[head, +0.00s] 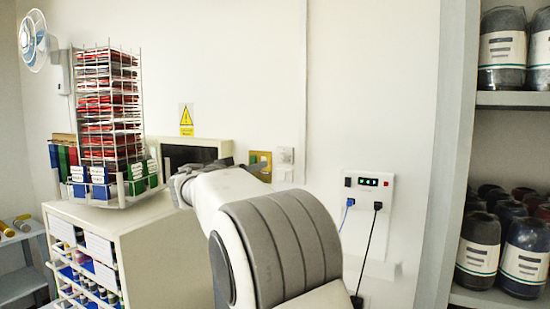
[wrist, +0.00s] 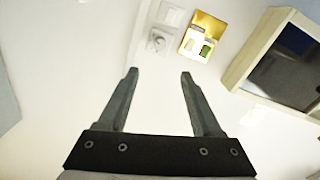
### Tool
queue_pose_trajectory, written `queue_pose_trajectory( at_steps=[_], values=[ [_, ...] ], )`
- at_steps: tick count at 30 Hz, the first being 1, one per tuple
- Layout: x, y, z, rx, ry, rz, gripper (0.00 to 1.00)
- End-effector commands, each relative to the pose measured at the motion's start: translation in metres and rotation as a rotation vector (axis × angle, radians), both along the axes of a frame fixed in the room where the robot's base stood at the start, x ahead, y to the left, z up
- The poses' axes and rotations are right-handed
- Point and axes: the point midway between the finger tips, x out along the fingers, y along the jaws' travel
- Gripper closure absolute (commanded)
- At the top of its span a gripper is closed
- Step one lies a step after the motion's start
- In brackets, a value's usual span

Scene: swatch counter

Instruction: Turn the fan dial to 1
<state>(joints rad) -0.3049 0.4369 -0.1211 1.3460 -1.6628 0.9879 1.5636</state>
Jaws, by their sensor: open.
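The fan dial (wrist: 158,41) is a small round knob on a white wall plate. In the wrist view it lies just beyond my fingertips, near the middle of the gap. Its pointer and numbers are too small to read. In the head view the dial (head: 285,174) shows small, just right of my arm. My gripper (wrist: 159,72) is open and empty, its two dark fingers apart and pointing at the wall, not visibly touching the dial. A white and blue wall fan (head: 35,40) hangs at the upper left.
A white switch plate (wrist: 170,14) adjoins the dial. Beside them is a yellow plate (wrist: 209,27) with small coloured parts, then a framed dark panel (wrist: 285,62). A socket panel with plugged cables (head: 369,182) is on the right. A swatch rack (head: 108,110) stands on the left cabinet.

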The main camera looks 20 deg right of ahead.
Motion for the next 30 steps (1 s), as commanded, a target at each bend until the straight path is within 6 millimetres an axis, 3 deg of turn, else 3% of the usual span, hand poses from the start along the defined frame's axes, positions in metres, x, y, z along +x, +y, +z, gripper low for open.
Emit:
queue_pose_trajectory(
  at_steps=[18,30],
  values=[
    [0.088,-0.090,0.003,0.000,0.005,-0.002,0.34],
    [0.110,-0.112,0.000,0.001,0.003,-0.001,0.34]
  ],
)
